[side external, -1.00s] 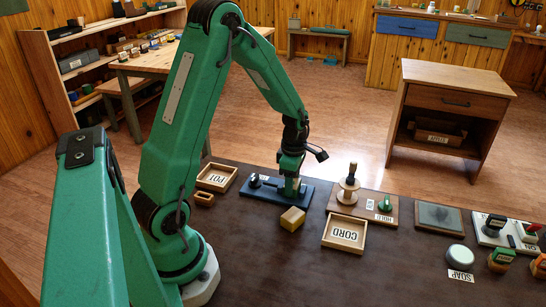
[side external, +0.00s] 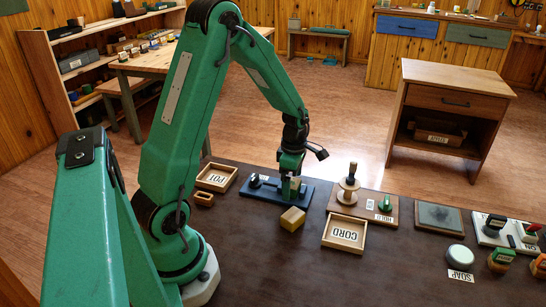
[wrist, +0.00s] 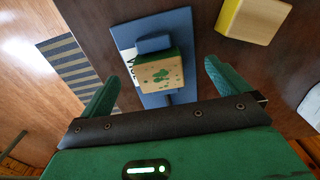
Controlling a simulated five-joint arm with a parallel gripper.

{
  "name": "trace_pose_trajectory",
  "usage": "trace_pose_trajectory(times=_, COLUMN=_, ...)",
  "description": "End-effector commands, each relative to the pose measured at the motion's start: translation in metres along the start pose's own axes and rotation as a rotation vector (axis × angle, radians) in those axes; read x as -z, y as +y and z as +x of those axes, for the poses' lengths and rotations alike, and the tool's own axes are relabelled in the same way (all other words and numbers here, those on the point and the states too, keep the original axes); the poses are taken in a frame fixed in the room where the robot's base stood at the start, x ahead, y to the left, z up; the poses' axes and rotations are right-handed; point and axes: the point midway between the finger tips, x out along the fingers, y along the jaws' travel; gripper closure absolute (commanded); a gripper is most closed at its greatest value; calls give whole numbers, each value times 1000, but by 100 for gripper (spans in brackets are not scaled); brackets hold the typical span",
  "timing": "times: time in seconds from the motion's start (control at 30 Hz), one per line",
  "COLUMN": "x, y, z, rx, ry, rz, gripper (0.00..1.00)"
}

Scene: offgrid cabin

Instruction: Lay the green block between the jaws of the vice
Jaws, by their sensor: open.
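The blue vice (side external: 262,190) lies on the dark bench, and its blue base also shows in the wrist view (wrist: 180,28). The green block (wrist: 158,74) has a pale wooden face with green clover marks and a dark green side. It sits at the vice, right against a blue jaw piece (wrist: 154,44) in the wrist view; I cannot tell whether the other jaw touches it. It also shows small under my gripper in the side view (side external: 295,184). My gripper (side external: 291,172) is open just above the block, its green fingers standing apart on either side.
A yellow block (side external: 292,219) lies just in front of the vice. A POT tray (side external: 216,178) is to the left, a CORD tray (side external: 345,233) to the right. A wooden board (side external: 362,207) with a spool stands beyond it.

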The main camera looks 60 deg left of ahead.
Motion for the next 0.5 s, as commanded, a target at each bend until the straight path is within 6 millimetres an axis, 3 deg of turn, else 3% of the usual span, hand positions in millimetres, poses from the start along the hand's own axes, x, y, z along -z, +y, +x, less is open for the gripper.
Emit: trace_pose_trajectory(times=0.5, x=0, y=0, z=-22, rx=-2, ry=-1, rz=0, gripper=0)
